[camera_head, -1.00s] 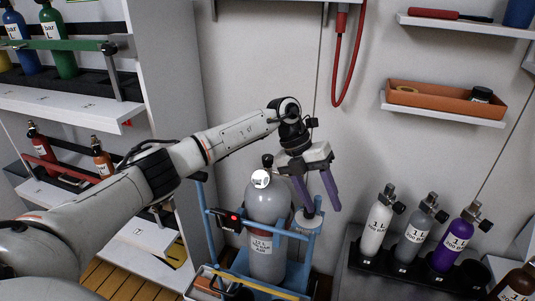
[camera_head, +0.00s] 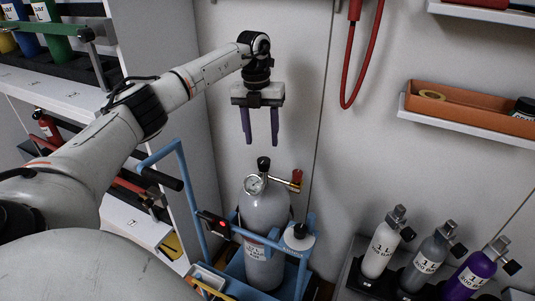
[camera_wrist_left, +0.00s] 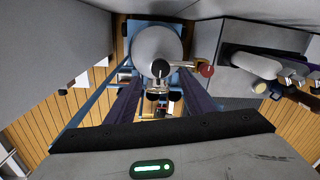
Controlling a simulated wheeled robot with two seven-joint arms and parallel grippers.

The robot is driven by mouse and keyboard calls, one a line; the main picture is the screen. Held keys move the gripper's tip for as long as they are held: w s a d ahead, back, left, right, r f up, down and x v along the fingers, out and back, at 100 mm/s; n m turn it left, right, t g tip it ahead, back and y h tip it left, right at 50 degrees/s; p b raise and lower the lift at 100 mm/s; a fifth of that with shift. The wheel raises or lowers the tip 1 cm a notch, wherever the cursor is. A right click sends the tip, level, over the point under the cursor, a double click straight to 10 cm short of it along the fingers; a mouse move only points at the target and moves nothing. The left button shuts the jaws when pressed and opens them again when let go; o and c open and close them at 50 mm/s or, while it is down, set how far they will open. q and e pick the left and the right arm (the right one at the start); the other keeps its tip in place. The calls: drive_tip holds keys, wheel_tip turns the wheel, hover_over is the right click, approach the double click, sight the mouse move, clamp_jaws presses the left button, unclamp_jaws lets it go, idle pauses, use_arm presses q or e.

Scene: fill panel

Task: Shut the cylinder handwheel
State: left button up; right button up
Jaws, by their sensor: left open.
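The grey gas cylinder (camera_head: 264,215) stands upright in a blue cart. A black handwheel (camera_head: 264,163) tops its valve, with a white round gauge (camera_head: 254,184) below it and a brass outlet with a red knob (camera_head: 297,176) to the right. My left gripper (camera_head: 262,142) is open and empty, pointing down just above the handwheel, apart from it. In the left wrist view the black handwheel (camera_wrist_left: 160,68) lies between the lines of the two purple fingers (camera_wrist_left: 158,82); the red knob (camera_wrist_left: 206,71) is outside the right finger. My right gripper is not in view.
The blue cart's handle (camera_head: 168,150) rises left of the cylinder. Shelves with bottles stand at the left. Several small cylinders stand in a black rack (camera_head: 362,281) at the right. A red hose (camera_head: 362,90) hangs on the wall; an orange tray (camera_head: 470,108) sits on a shelf.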

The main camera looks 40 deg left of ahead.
sight(264, 160)
use_arm(q)
drive_tip(key=f, duration=0.7)
drive_tip(key=shift+w+d+f, duration=0.1)
drive_tip(key=shift+d+f, duration=0.1)
drive_tip(key=shift+d, duration=0.05)
drive_tip(key=c, duration=1)
